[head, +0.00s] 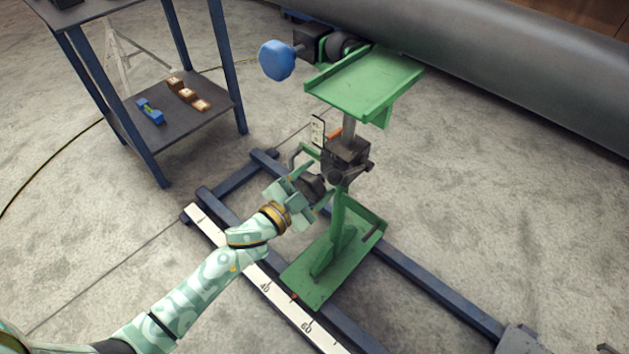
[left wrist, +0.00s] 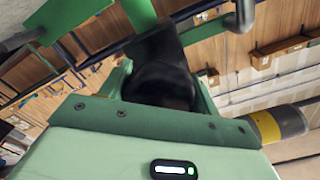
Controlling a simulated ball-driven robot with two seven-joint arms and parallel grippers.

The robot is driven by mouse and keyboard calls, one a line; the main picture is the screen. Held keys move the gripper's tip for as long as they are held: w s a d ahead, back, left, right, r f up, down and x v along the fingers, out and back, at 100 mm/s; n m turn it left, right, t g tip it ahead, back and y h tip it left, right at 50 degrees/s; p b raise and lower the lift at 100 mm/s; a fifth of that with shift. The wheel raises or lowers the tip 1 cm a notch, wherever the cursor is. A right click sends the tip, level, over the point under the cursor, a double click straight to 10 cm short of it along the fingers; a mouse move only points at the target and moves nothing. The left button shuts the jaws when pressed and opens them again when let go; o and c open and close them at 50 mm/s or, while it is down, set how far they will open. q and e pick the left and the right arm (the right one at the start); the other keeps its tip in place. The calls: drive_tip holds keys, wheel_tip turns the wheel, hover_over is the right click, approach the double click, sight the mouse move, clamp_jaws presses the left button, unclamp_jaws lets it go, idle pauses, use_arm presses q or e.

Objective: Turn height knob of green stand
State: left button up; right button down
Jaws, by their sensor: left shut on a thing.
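The green stand (head: 345,230) stands on blue floor rails, with a flat green top plate (head: 365,82) on a grey post. A dark block with the black height knob (head: 312,184) sits midway up the stand. My left gripper (head: 314,187) reaches it from the left and is shut on the knob, its fingers on either side. In the left wrist view the dark knob (left wrist: 160,85) fills the space between the green fingers; the fingertips are partly hidden. My right gripper is not in view.
A large grey pipe (head: 500,75) crosses the top right. A blue knob (head: 277,60) sticks out near the top plate. A dark shelf table (head: 185,130) with small blue and brown parts stands at left. A white ruler (head: 275,290) lies along the rails (head: 440,290).

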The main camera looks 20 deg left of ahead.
use_arm(q)
drive_tip(key=m, duration=0.3)
drive_tip(key=shift+m, duration=0.4)
drive_tip(key=m, duration=0.4)
drive_tip(key=shift+a+r+m, duration=0.1)
drive_tip(key=shift+m, duration=0.2)
drive_tip(key=m, duration=0.2)
drive_tip(key=shift+m, duration=1.2)
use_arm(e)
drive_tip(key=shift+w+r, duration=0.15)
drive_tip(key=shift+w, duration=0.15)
use_arm(q)
drive_tip(key=o, duration=1)
drive_tip(key=shift+r, duration=0.1)
